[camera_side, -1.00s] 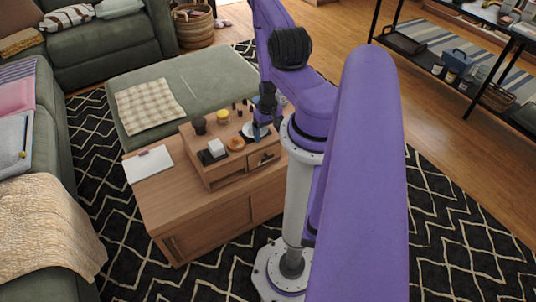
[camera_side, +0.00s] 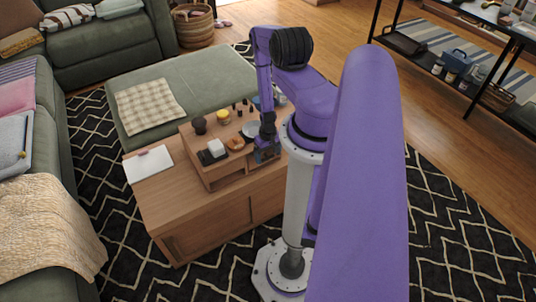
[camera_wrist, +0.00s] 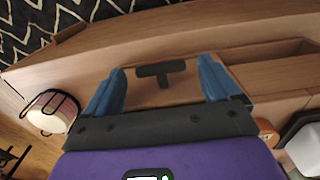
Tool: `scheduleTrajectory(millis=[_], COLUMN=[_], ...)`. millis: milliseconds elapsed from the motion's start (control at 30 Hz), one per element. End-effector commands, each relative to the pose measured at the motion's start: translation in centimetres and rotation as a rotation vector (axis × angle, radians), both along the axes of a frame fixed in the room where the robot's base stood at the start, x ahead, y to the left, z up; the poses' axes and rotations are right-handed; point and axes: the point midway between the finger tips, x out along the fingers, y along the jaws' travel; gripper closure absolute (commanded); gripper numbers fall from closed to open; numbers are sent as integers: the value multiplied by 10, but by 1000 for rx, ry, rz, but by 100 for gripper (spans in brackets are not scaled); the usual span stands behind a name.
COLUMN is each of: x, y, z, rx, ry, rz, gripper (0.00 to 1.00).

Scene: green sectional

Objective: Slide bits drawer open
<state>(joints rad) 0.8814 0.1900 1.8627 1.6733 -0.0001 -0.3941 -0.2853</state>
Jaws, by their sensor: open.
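The wooden desk organizer (camera_side: 214,178) stands on the wooden cabinet. In the wrist view a dark T-shaped handle (camera_wrist: 154,72) shows on the wooden drawer (camera_wrist: 183,92) at the organizer's right end. My gripper (camera_wrist: 160,66) is open, its two blue fingers spread on either side of the handle, with clear space between each finger and the handle. In the side view my gripper (camera_side: 266,154) is low at the organizer's right front and hides most of the drawer front. I cannot tell whether the drawer is out at all.
On the organizer are a white block in a dark holder (camera_side: 215,148), an orange-brown round item (camera_side: 235,143), a dark cup (camera_side: 199,125) and a yellow-lidded jar (camera_side: 223,116). A clipboard (camera_side: 149,164) lies on the cabinet (camera_side: 195,225). A green ottoman (camera_side: 195,85) stands behind.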

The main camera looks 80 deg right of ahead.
Motion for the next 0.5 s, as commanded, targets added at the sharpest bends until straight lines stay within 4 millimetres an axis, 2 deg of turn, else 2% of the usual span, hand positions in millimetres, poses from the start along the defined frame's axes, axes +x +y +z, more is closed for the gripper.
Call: scheduleTrajectory(millis=[300,333,500], x=[0,0,0], y=[0,0,0], z=[-2,-2,-2], rx=[0,0,0], ry=[0,0,0], rz=[0,0,0], gripper=[11,14,69])
